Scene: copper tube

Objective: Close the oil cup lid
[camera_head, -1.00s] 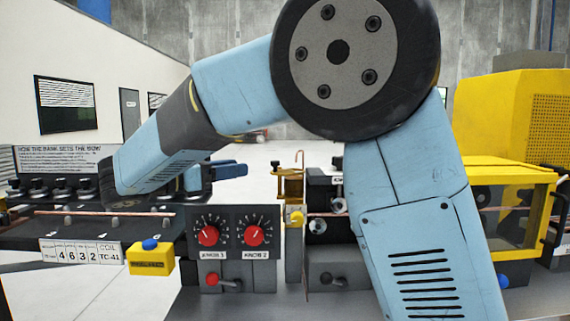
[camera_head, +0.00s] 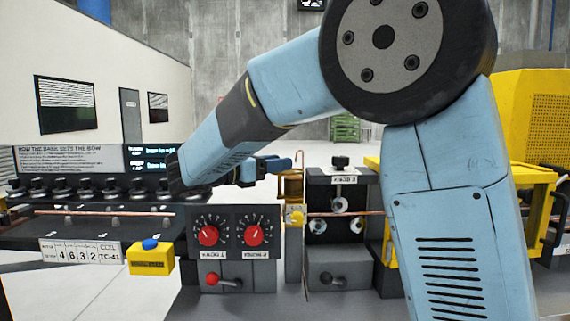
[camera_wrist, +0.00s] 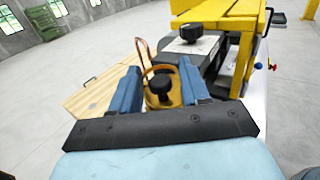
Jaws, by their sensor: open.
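The brass oil cup (camera_head: 292,187) stands at the middle of the machine in the head view, with a thin copper-coloured piece rising at its back. In the wrist view a gold round piece, apparently the lid (camera_wrist: 176,96), with a black knob (camera_wrist: 158,86), shows between my fingers. How far the lid stands open cannot be told. My gripper (camera_head: 280,163) is at the cup's upper left in the head view and covers part of it. In the wrist view my gripper (camera_wrist: 160,66) is open, its fingers on either side of the knob; contact is unclear.
A black block with a top knob (camera_head: 341,162) and rollers stands right of the cup. A copper tube (camera_head: 350,213) runs past the rollers. A dial panel (camera_head: 232,232) with red knobs is front left. The yellow frame (camera_wrist: 238,25) stands close on the right.

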